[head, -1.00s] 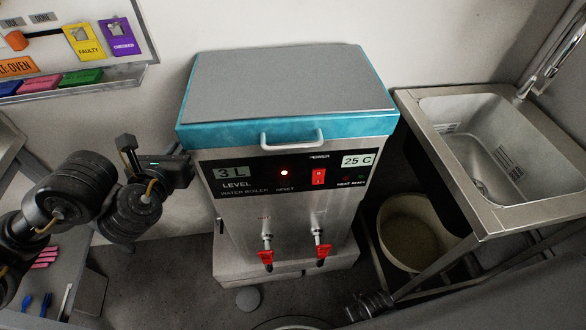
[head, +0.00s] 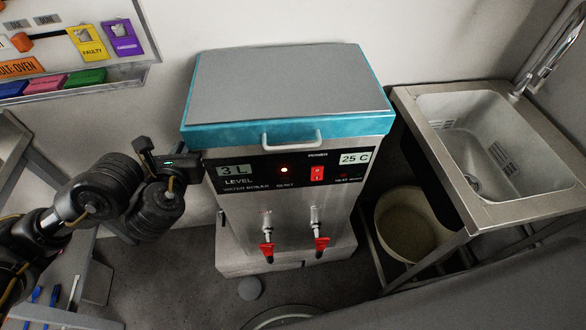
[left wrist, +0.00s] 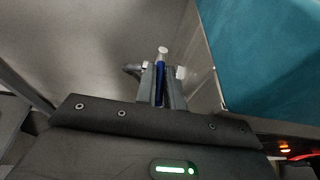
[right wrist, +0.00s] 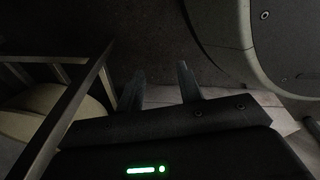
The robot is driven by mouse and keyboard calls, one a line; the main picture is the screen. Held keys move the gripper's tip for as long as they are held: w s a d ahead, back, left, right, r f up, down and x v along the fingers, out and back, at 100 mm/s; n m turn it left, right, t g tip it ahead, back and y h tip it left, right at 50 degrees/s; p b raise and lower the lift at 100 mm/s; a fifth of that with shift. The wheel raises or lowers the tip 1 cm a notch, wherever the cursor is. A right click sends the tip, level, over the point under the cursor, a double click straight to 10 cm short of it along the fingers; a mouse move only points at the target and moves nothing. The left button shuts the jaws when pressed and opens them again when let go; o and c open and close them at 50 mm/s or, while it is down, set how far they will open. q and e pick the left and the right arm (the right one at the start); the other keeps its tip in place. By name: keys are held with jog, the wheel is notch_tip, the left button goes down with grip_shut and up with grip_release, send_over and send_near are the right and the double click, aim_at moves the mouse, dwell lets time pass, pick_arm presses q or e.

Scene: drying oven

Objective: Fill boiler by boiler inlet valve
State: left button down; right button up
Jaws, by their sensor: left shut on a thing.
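The boiler (head: 288,220) is a steel box with a teal-edged grey lid. Its displays read 3 L (head: 236,169) and 25 C (head: 355,158). My left gripper (head: 198,168) is at the boiler's left side, its fingertips hidden there. In the left wrist view, the left gripper (left wrist: 161,85) is shut on a narrow blue handle (left wrist: 160,68) with a pale round end, beside the boiler wall. It looks like the inlet valve's handle; the valve body is mostly hidden. My right gripper (right wrist: 158,88) shows only in its wrist view, open and empty, low near the floor.
Two red-handled taps (head: 267,249) (head: 321,243) are on the boiler's front. A steel sink (head: 480,150) stands at right, with a pale bucket (head: 405,225) below it. A whiteboard (head: 75,45) hangs at upper left. Some floor is clear in front.

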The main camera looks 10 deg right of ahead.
pick_arm(q)
jog(key=c, duration=1.5)
grip_release()
jog(key=shift+w+a, duration=0.1)
jog(key=shift+o, duration=0.5)
